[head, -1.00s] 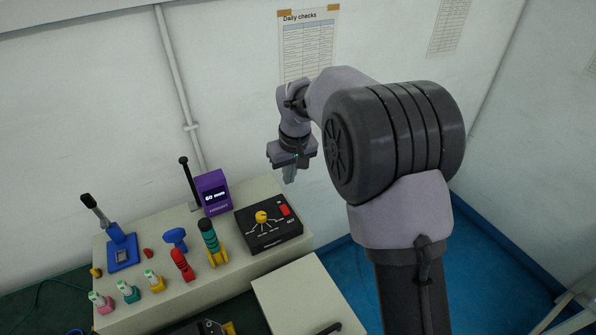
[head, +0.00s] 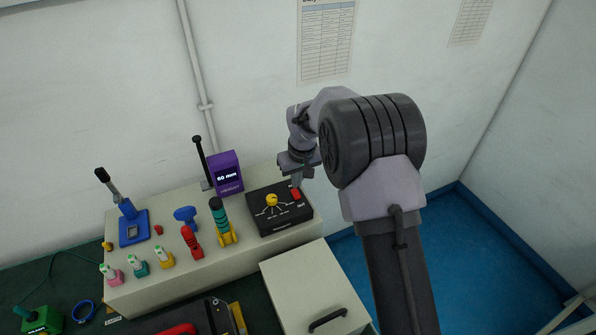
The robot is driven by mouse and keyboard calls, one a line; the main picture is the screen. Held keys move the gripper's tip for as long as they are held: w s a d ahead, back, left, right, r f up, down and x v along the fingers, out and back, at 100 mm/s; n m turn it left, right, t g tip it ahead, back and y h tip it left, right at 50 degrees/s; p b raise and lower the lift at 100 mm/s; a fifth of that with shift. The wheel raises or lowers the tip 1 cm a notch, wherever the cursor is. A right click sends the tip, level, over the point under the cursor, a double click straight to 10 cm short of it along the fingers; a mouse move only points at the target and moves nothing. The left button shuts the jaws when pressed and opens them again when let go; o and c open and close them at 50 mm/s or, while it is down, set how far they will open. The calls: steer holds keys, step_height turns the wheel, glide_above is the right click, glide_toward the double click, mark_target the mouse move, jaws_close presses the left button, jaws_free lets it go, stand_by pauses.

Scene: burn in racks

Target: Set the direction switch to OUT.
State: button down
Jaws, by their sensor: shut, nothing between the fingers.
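A black control box (head: 281,220) sits on the right end of the pale bench top. It carries a yellow knob (head: 271,199) with white lines fanning out from it, and a small red switch (head: 296,194) near its back right. Small white lettering on the box is too small to read, so I cannot tell which way either control is set. My gripper (head: 298,184) is shut and empty, pointing down over the box's back right, close to the red switch. I cannot tell whether the fingertips touch it.
A purple display (head: 226,174) reading 60 mm stands left of the box. Red, teal and yellow handled items and a blue lever press (head: 133,227) stand further left. A pale cabinet (head: 310,284) with a dark handle is in front. The wall is close behind.

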mark_target(295, 191)
steer(key=shift+x, duration=1.8)
steer(key=shift+f, duration=0.1)
